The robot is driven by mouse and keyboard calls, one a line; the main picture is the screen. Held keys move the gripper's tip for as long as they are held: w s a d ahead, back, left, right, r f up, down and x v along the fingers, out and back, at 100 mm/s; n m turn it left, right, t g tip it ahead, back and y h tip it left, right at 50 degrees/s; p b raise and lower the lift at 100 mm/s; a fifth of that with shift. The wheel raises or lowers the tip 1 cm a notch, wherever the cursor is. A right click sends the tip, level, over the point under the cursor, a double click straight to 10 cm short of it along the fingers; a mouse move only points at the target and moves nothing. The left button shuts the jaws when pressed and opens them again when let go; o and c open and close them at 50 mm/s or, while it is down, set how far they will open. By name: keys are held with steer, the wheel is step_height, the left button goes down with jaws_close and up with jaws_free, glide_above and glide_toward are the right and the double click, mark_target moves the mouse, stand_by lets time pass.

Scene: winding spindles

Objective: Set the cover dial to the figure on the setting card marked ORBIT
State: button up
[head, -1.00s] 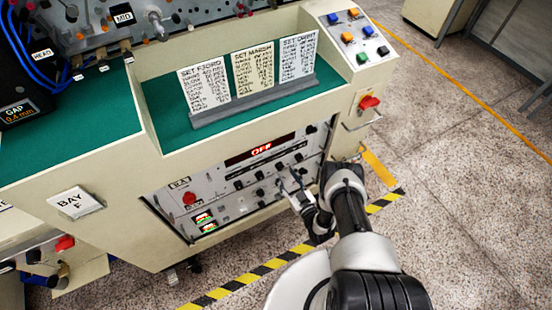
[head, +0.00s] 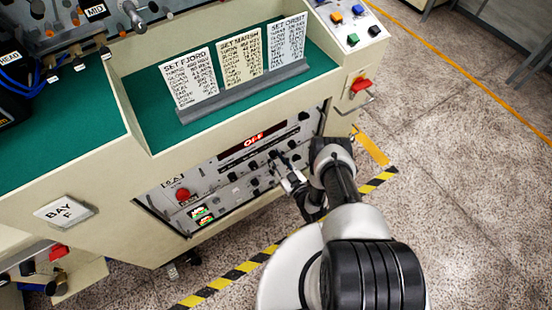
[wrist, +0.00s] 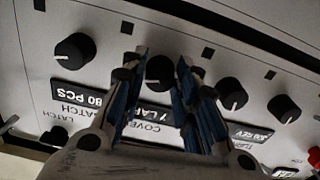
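The ORBIT setting card (head: 287,43) stands rightmost of three cards on the green shelf; its title is legible, but its small rows are not readable here. The cover dial (wrist: 159,71) is a black round knob on the light panel, above a black label, upside down in the wrist view, partly reading "COVE" and "7 LAP". My gripper (wrist: 160,64) has its blue-padded fingers on either side of this knob, apart, with a narrow gap visible beside it. In the head view my gripper (head: 290,183) is at the panel's lower right, and my arm hides part of it.
Other black knobs flank the dial: one at left (wrist: 74,47) and one at right (wrist: 232,93). The panel display (head: 254,138) reads OFF in red. A red button (head: 183,194) and a red-handled switch (head: 360,85) are on the cabinet. The MARSH (head: 242,60) and FJORD (head: 190,80) cards stand beside ORBIT.

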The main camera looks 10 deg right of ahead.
steer(key=c, duration=0.6)
steer(key=shift+o, duration=0.2)
steer(key=n+p, duration=0.1)
steer(key=n, duration=0.4)
steer(key=shift+n, duration=0.4)
steer(key=n, duration=0.5)
steer(key=shift+n, duration=0.4)
steer(key=o, duration=1.1)
